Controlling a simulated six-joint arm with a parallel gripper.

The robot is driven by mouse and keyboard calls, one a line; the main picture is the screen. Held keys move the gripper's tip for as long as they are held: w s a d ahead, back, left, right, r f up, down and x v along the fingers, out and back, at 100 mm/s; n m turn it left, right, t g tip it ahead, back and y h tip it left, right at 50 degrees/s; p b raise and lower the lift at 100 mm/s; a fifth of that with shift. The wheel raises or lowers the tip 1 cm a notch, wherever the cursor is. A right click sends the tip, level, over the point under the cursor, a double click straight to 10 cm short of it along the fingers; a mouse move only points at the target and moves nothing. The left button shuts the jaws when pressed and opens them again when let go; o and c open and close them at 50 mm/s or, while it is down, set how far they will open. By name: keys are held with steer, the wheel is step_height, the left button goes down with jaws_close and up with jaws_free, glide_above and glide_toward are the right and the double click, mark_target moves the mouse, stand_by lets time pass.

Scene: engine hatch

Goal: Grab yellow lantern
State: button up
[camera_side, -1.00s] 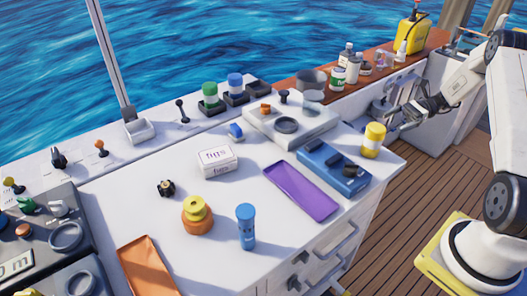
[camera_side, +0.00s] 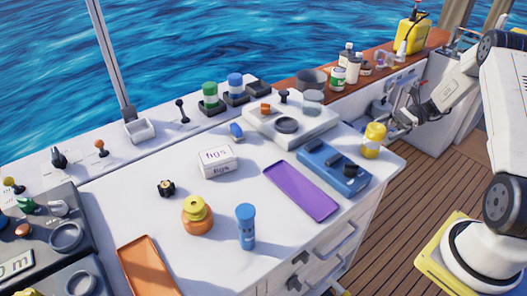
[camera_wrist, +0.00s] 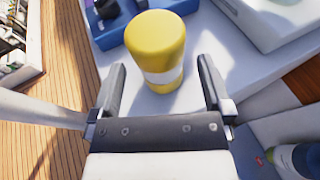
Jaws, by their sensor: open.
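The yellow lantern (camera_side: 372,141) is a short yellow cylinder with a pale band, upright at the right corner of the white worktop. It also shows in the wrist view (camera_wrist: 156,42), just ahead of my jaws and roughly centred between them. My gripper (camera_wrist: 160,80) is open, with one dark finger on each side of the lantern's lower part. In the side view my gripper (camera_side: 396,124) is to the right of the lantern, close to it. I cannot tell whether a finger touches it.
A blue tray (camera_side: 330,168) with dark parts lies left of the lantern. A purple tray (camera_side: 300,190), a white box (camera_side: 218,160) and a blue tube (camera_side: 246,227) stand farther left. A raised white panel (camera_side: 290,122) and bottles on a wooden shelf are behind. The worktop edge is near.

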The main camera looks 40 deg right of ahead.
mark_target(383, 126)
steer(key=shift+x, duration=2.35)
steer(key=shift+s+a, duration=0.1)
steer(key=shift+s, duration=0.05)
steer(key=shift+c, duration=0.2)
steer(key=c, duration=1.2)
steer(key=shift+r, duration=0.2)
steer(key=shift+r, duration=0.85)
steer(key=s+a+r, duration=0.2)
steer(key=s+r, duration=0.1)
steer(key=s, duration=0.1)
steer(key=s+a+r, duration=0.2)
steer(key=s+r, duration=0.2)
steer(key=s+a+r, duration=0.2)
steer(key=s+r, duration=0.2)
steer(key=shift+s, duration=0.35)
